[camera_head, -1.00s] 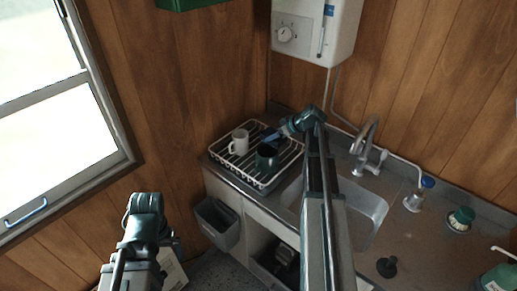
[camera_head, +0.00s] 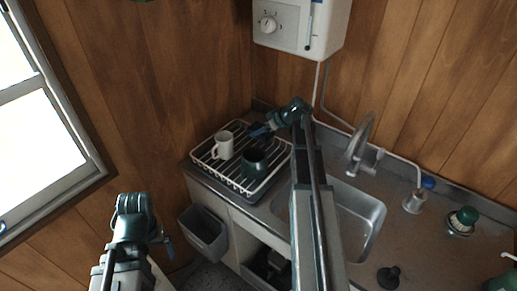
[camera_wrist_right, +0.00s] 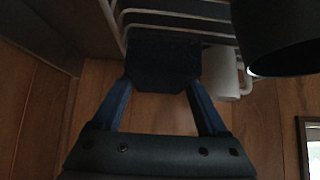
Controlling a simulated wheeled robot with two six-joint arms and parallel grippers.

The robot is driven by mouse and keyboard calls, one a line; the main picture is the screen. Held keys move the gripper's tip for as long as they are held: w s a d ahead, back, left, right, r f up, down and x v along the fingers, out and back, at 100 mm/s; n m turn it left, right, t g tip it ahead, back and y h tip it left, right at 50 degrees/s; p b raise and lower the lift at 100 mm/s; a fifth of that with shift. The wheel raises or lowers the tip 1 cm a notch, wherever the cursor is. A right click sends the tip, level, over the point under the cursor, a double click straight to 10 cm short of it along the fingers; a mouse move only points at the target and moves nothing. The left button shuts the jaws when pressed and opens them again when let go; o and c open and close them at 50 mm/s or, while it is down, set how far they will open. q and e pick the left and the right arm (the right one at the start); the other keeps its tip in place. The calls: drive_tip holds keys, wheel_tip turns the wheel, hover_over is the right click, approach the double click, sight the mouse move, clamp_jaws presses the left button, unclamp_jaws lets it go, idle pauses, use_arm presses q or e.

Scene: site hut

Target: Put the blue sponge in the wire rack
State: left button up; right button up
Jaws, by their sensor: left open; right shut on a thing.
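The wire rack (camera_head: 222,177) is a white wire drainer on the counter left of the sink; its wires show at the top of the right wrist view (camera_wrist_right: 175,20). My right gripper (camera_head: 260,131) is at the back of the rack, behind the dark green mug. In the right wrist view its blue fingers are shut on a dark block, the blue sponge (camera_wrist_right: 165,65), which looks nearly black in shadow. I cannot tell whether the sponge touches the rack. My left gripper (camera_head: 168,245) hangs at lower left, open and away from the rack, its fingers mostly hidden.
A white mug (camera_head: 224,146) and a dark green mug (camera_head: 254,165) stand in the rack. The sink (camera_head: 362,215) and tap (camera_head: 361,140) are to the right. A grey bin (camera_head: 203,232) hangs below the counter. A white heater (camera_head: 300,25) is on the wall above.

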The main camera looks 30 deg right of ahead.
drive_tip(key=shift+f+b, duration=2.8)
drive_tip(key=shift+f, duration=0.65)
drive_tip(key=shift+r, duration=0.15)
drive_tip(key=o, duration=1.2)
